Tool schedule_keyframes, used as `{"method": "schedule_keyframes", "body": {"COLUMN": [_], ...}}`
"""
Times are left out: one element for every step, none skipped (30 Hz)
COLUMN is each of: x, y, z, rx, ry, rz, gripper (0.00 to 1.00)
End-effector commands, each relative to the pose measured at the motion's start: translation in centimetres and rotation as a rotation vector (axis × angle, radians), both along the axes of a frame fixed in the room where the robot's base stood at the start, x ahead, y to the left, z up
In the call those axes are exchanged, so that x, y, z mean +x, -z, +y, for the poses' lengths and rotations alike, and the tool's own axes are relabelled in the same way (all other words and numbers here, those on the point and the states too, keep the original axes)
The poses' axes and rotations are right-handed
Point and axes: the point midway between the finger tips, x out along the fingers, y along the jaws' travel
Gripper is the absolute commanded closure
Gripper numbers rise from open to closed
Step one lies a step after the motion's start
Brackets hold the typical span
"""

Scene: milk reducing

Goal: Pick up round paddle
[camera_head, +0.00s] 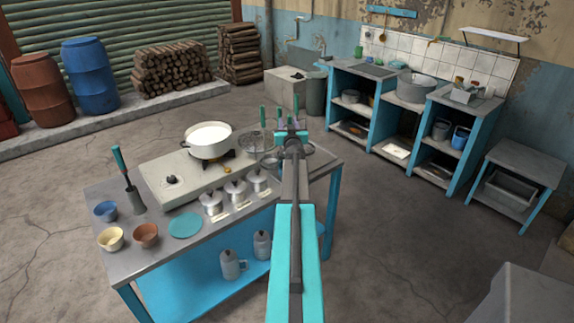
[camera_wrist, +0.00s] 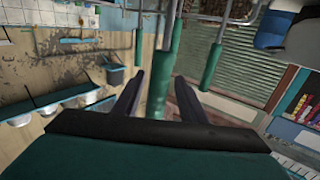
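My gripper (camera_head: 291,138) is at the far right end of the work table. In the wrist view my gripper (camera_wrist: 159,82) is open, its two dark fingers apart. A green handle (camera_wrist: 161,92) shows in the gap between the fingertips, with no clear contact on either side. A second green handle (camera_wrist: 212,68) is just right of the right finger. In the head view, several upright green handles, one of them a green handle (camera_head: 263,116), stand around my gripper. The paddle heads are hidden or too small, so I cannot tell which handle belongs to the round paddle.
The table (camera_head: 103,193) holds a stove (camera_head: 160,180) with a white pot of milk (camera_head: 209,141), lidded canisters (camera_head: 236,192), small bowls (camera_head: 145,236) and a teal plate (camera_head: 185,225). A green-handled tool (camera_head: 120,162) stands at left. Shelves (camera_head: 455,150) are at back right; open floor lies between.

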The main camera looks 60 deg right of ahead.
Motion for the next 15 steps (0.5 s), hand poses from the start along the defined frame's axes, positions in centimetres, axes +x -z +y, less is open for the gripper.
{"method": "schedule_keyframes", "body": {"x": [0.26,0.33,0.38,0.41,0.44,0.44,0.44,0.43,0.41,0.40,0.39,0.39,0.37,0.36,0.36], "y": [0.00,0.00,0.01,0.02,0.02,0.02,0.03,0.03,0.04,0.04,0.03,0.03,0.03,0.03,0.03], "z": [-0.35,-0.44,-0.53,-0.56,-0.60,-0.62,-0.62,-0.62,-0.61,-0.60,-0.61,-0.61,-0.61,-0.62,-0.62], "rx": [0.000,0.000,-0.001,-0.001,-0.001,-0.001,-0.001,-0.001,-0.001,0.000,-0.001,-0.001,-0.001,-0.001,-0.001], "ry": [0.000,0.000,0.000,0.000,0.000,0.000,0.000,0.001,0.001,0.001,0.001,0.001,0.001,0.001,0.001], "rz": [0.000,0.000,0.001,0.001,0.001,0.001,0.001,0.001,0.001,0.001,0.001,0.001,0.001,0.001,0.001], "gripper": [0.62,0.62,0.62,0.62,0.62,0.62,0.62,0.62,0.62,0.62,0.62,0.62,0.62,0.62,0.62]}}
